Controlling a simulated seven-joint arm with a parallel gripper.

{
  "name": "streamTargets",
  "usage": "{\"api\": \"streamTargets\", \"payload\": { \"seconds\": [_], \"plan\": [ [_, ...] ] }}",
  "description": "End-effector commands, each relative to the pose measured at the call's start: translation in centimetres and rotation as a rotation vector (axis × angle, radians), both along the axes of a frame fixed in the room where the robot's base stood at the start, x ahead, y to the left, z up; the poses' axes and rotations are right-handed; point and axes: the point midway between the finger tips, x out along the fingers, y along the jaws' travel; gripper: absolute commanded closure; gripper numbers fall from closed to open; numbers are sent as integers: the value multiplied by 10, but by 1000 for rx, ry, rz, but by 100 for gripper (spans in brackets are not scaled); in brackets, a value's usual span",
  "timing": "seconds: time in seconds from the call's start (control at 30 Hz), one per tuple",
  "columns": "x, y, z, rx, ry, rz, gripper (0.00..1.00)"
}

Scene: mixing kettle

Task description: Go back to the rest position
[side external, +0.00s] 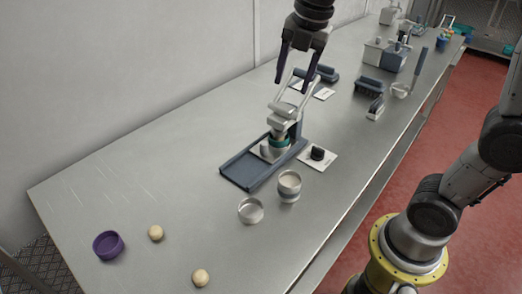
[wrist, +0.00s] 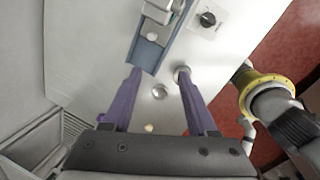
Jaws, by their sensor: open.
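My gripper (side external: 296,78) hangs in the air above the steel table, over the far side of the blue-framed press-like device (side external: 247,172). Its two fingers are spread apart with nothing between them. In the wrist view my gripper (wrist: 158,88) shows both purple-grey fingers apart, with the table far below. The device has a grey lever (side external: 283,112) and a teal-ringed part under it. My gripper looks clear of the device, though the exact height gap is hard to judge.
A metal cup (side external: 289,184) and a shallow metal dish (side external: 250,211) stand in front of the device. A black knob on a white plate (side external: 317,155) is to its right. A purple bowl (side external: 108,245) and two dough-coloured balls (side external: 156,233) lie front left. Brushes and containers (side external: 385,55) stand farther back.

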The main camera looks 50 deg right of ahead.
Motion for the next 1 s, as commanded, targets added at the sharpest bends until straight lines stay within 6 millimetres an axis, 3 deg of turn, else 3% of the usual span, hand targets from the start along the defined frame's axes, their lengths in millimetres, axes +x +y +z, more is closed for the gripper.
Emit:
{"api": "streamTargets", "payload": {
  "seconds": [0.03, 0.2, 0.5, 0.77, 1.0],
  "plan": [
    [-23, 1, 8, 19, -39, -78, 42],
    [-87, 3, 11, 134, -144, -439, 42],
    [-160, 4, -26, 396, -227, -1083, 42],
    [-183, 4, -65, 580, -193, -1588, 42],
    [-179, 4, -65, 670, -184, -1792, 42]
  ]
}}
